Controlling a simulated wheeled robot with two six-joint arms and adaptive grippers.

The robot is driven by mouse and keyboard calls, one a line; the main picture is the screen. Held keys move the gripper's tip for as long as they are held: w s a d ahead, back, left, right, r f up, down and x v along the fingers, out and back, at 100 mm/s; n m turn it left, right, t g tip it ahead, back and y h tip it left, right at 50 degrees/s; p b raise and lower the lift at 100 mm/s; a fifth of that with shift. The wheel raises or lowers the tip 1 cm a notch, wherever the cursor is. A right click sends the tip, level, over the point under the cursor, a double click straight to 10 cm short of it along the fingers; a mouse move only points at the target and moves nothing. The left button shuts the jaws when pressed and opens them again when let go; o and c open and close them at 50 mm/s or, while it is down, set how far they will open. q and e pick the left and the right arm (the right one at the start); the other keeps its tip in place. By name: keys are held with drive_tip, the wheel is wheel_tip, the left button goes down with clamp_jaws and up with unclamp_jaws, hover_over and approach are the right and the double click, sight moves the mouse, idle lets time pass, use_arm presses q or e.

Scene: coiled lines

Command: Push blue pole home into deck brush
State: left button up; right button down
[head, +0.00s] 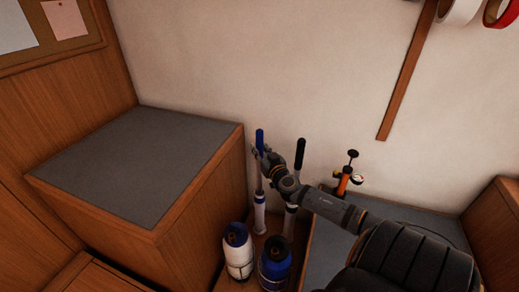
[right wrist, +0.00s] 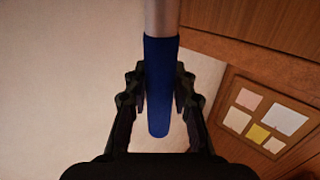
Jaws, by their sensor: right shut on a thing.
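The blue pole (head: 260,138) stands upright beside the grey-topped cabinet, with a blue grip on top and a pale metal shaft. In the right wrist view its blue grip (right wrist: 158,70) lies between the fingers. My right gripper (head: 263,155) is shut on the blue pole just below its top; it also shows in the right wrist view (right wrist: 160,95). The pole's lower part runs down into a white section behind the bottles. I cannot make out the deck brush or how the pole meets it. My left gripper is not in view.
A black-topped pole (head: 299,153) stands just right. A white bottle-like thing (head: 238,256) and a dark blue one (head: 274,266) stand in front. The grey-topped cabinet (head: 140,165) is at left, an orange pump (head: 344,183) at right. The wall (head: 220,60) is behind.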

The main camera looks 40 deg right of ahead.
wheel_tip(320, 180, up, 32)
drive_tip(key=p, duration=2.7)
drive_tip(key=shift+f+p, duration=0.15)
drive_tip(key=shift+p, duration=0.25)
